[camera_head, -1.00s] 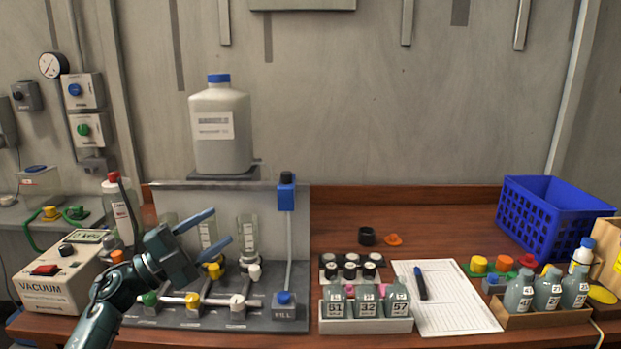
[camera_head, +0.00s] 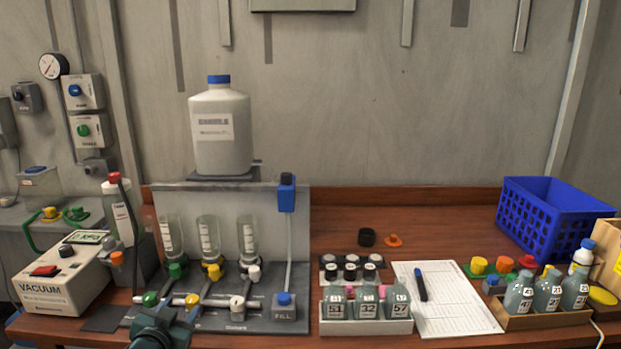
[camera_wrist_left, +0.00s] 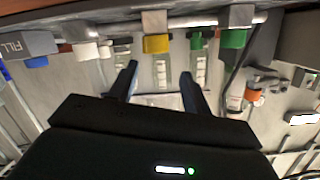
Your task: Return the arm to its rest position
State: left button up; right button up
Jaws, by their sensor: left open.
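In the head view only a dark teal part of my left arm shows at the bottom edge, in front of the filling rig (camera_head: 262,318). The left fingers are not clear there. In the left wrist view my left gripper (camera_wrist_left: 160,82) has its two blue-grey fingers apart, with nothing held between them. Beyond the fingers are the rig's yellow valve (camera_wrist_left: 157,43), green valve (camera_wrist_left: 233,39) and clear tubes (camera_wrist_left: 198,68). My right gripper is in neither view.
A white vacuum box (camera_head: 62,285) stands at the left. A tray of bottles (camera_head: 366,326), a sheet with a pen (camera_head: 445,300), another bottle tray (camera_head: 545,316) and a blue crate (camera_head: 552,220) are to the right. A large jug (camera_head: 221,135) stands above the rig.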

pick_arm(q)
jog(key=s+d+f+g+h, duration=0.1)
jog(key=s+d+f, duration=0.3)
jog(key=s, duration=0.6)
jog(key=s+d+f+g+h, duration=0.1)
jog(key=s+d+f, duration=0.4)
jog(key=s, duration=0.6)
jog(key=s+d+f+g+h, duration=0.1)
jog(key=s+d+f, duration=0.3)
jog(key=s, duration=0.6)
jog(key=shift+s+d+f+n+g, duration=0.3)
jog(key=shift+d+f+g, duration=0.1)
jog(key=shift+d+g, duration=0.4)
jog(key=shift+a, duration=0.1)
